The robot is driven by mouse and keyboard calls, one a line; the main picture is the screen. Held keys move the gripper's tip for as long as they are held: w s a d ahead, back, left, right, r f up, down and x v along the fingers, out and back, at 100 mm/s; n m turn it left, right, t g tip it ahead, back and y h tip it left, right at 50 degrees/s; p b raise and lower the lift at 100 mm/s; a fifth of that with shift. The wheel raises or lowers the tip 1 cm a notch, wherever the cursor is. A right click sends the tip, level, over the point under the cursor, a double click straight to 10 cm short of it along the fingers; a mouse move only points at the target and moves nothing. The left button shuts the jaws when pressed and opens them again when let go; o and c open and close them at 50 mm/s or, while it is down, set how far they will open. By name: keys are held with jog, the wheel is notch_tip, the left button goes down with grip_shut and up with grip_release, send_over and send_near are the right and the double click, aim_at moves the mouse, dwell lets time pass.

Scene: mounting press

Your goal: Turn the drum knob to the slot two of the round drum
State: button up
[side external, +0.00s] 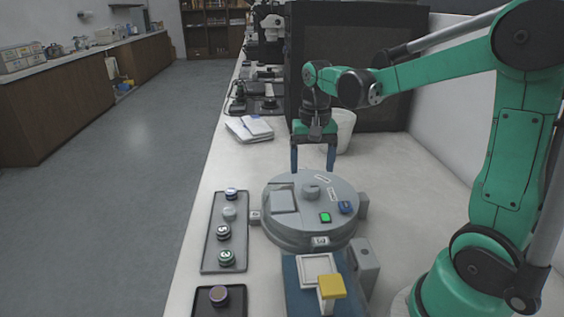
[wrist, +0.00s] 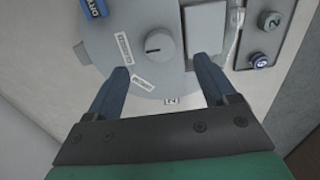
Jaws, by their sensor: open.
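The round grey drum (side external: 282,231) sits on the white bench, and it also shows in the wrist view (wrist: 110,47). Its grey knob (side external: 311,191) stands up from the top, and in the wrist view the knob (wrist: 159,43) has a dark pointer line toward the left. My gripper (side external: 313,170) is open and empty, pointing down above the far side of the drum. In the wrist view its two blue fingers (wrist: 163,78) are spread wide, with the knob ahead of them and apart from both.
A tray (side external: 207,257) with several round pucks lies left of the drum. A blue-based press with a yellow handle (side external: 331,286) stands in front. A smaller dark tray (side external: 205,306) holds one puck. A white bin (side external: 345,128) and papers (side external: 250,128) stand behind.

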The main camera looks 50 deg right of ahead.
aim_at(311, 187)
jog(key=shift+f, duration=2.6)
grip_shut()
